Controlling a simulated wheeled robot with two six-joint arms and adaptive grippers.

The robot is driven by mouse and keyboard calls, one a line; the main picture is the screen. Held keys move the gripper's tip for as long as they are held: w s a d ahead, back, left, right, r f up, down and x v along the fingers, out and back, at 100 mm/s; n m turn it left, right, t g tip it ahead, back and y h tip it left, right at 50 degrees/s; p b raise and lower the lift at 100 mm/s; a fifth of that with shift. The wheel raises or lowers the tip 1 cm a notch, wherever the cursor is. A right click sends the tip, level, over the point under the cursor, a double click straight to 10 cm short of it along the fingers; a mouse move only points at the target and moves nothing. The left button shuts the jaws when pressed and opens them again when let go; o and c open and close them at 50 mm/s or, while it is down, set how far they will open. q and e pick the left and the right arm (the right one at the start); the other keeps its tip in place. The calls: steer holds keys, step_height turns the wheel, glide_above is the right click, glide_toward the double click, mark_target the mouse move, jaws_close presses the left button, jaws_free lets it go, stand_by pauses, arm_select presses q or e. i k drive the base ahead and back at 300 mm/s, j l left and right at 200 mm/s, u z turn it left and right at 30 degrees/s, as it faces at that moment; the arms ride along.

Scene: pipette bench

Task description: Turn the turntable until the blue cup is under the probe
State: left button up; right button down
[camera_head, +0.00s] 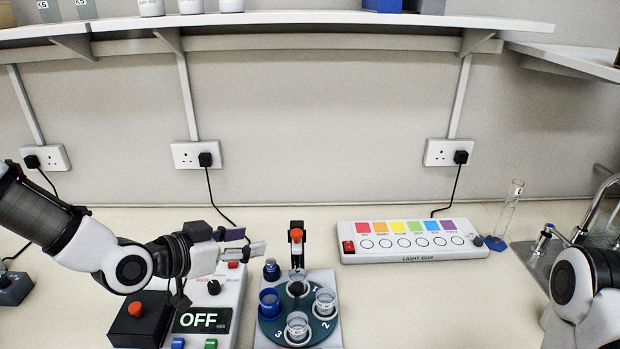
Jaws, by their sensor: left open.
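The turntable (313,318) is a dark green disc on a light base, with numbers 2 and 3 showing by two clear cups. The blue cup (270,303) sits at its left side. One clear cup (325,301) is at the right and another (297,327) at the front. The probe (297,250), a dark upright with an orange top, stands at the back over the disc's rear position. What is directly under its tip is hard to make out. My left gripper (254,242) is open and empty, left of the probe and apart from the turntable. My right gripper is outside the view.
A control box (228,290) with an OFF display and coloured buttons stands left of the turntable. A small dark blue capped object (271,269) is behind the blue cup. A light box (410,240) lies to the right, beside a glass cylinder (507,212).

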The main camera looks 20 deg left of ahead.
mark_target(275, 328)
steer(key=k, duration=1)
